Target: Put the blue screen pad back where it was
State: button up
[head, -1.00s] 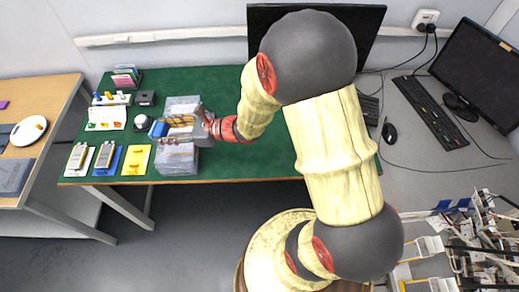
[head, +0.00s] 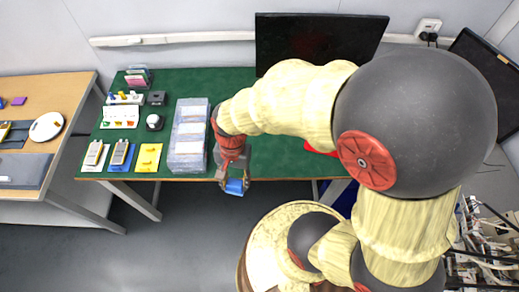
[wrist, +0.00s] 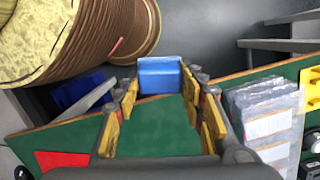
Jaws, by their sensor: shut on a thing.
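The blue screen pad (head: 236,187) is a small bright blue block at the tip of my gripper (head: 233,180) in the head view. The gripper hangs just past the front edge of the green table, to the right of the clear stacked pouches. In the wrist view, the blue pad (wrist: 160,75) sits between the yellow-padded fingers of my gripper (wrist: 160,100). The gripper is shut on it. The fingers hide part of the pad's sides.
Clear stacked pouches (head: 187,160) stand left of my gripper on the green table (head: 285,160). Left of them are a yellow mat (head: 149,157), a blue mat and a white mat, the last two with handheld devices. A black monitor (head: 305,45) stands at the back.

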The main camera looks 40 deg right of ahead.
jog(key=w+d+r+n+t+h, duration=0.1)
jog(key=w+d+r+n, duration=0.15)
jog(key=d, duration=0.45)
jog(key=b, duration=0.3)
send_over(259, 153)
jog(key=f, duration=0.5)
jog(key=s+f, duration=0.1)
jog(key=f, duration=0.2)
jog(key=shift+a+f, duration=0.2)
jog(key=shift+a, duration=0.2)
jog(key=shift+w+d+f, duration=0.35)
jog(key=shift+w+f, duration=0.05)
jog(key=shift+f, duration=0.2)
notch_tip(259, 153, down, 3)
jog(key=shift+w+d+f+b, duration=0.1)
jog(key=shift+d+f+b, duration=0.1)
jog(key=shift+b, duration=0.9)
jog(key=shift+a, duration=0.1)
jog(key=shift+c, duration=0.6)
jog(key=o, duration=1.6)
jog(key=shift+c, duration=0.2)
